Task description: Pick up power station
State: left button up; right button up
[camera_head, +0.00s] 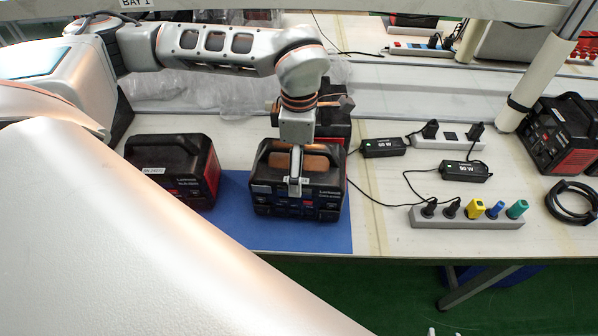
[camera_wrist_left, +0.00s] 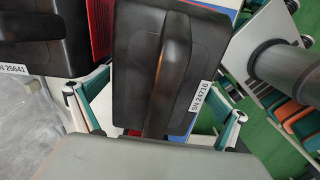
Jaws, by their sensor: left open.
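A black power station (camera_head: 270,203) with a top handle stands upright on a blue mat (camera_head: 325,238). My left gripper (camera_head: 295,185) points down over it in the head view and hides part of its top and front. In the left wrist view, the power station's top (camera_wrist_left: 205,45) carries a long black handle (camera_wrist_left: 172,70) and a label reading SN 24716. The open left fingers (camera_wrist_left: 160,120) are on either side of the handle's lower end, with no grip visible. Two small pale tips at the head view's bottom edge may be my right gripper (camera_head: 445,331); their state is unclear.
Another power station (camera_head: 172,165) stands close on the left, one (camera_head: 333,110) behind, and one (camera_head: 568,130) far right. Power strips (camera_head: 468,218), adapters (camera_head: 382,147) and cables lie right of the mat. A pale post (camera_head: 540,80) rises at the right.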

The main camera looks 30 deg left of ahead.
pick_arm(q)
jog(key=shift+f, duration=0.25)
jog(key=shift+f, duration=0.25)
dwell(0.4)
jog(key=c, duration=1.7)
jog(key=shift+w+r, duration=0.1)
jog(key=shift+r, duration=0.05)
jog(key=shift+c, duration=1)
jog(key=shift+r, duration=0.1)
